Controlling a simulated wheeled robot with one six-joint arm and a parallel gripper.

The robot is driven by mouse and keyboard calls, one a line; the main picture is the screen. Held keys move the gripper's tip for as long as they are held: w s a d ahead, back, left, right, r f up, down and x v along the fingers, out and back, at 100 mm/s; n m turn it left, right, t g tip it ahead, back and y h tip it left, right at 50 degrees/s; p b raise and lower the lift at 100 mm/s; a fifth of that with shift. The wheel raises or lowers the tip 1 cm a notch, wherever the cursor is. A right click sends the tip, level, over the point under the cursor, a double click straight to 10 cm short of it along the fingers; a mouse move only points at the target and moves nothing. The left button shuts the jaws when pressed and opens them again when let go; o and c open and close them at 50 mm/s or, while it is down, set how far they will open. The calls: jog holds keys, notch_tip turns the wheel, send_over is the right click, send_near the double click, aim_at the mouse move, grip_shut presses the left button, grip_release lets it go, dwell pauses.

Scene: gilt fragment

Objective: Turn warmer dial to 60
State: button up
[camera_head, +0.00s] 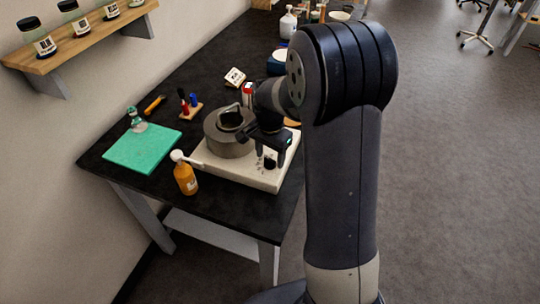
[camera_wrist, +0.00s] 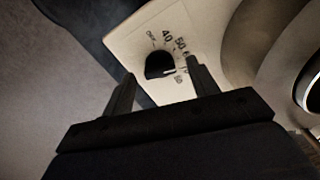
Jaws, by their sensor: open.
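The warmer (camera_head: 222,168) is a cream box with a grey round heating well on top, on the black table. Its black dial (camera_wrist: 160,65) shows in the wrist view on a cream face with printed marks, of which 40 and 50 are readable; others are partly hidden or blurred. A pale line on the knob lies at its right side; I cannot tell its exact setting. My gripper (camera_wrist: 160,72) is open, its two fingers on either side of the dial in the picture. I cannot tell whether they touch it. In the head view, my gripper (camera_head: 271,156) is at the warmer's front right.
An orange pump bottle (camera_head: 186,179) stands in front of the warmer's left end. A green mat (camera_head: 141,152) lies at the left, with a small bottle (camera_head: 137,120) at its back edge. A small rack of colored tubes (camera_head: 191,111) stands behind.

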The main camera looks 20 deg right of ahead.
aim_at(270, 159)
notch_tip(270, 159, up, 10)
jog(key=shift+b, duration=0.3)
notch_tip(270, 159, down, 11)
jog(key=shift+r+p, duration=0.1)
jog(key=shift+p, duration=0.3)
dwell(0.5)
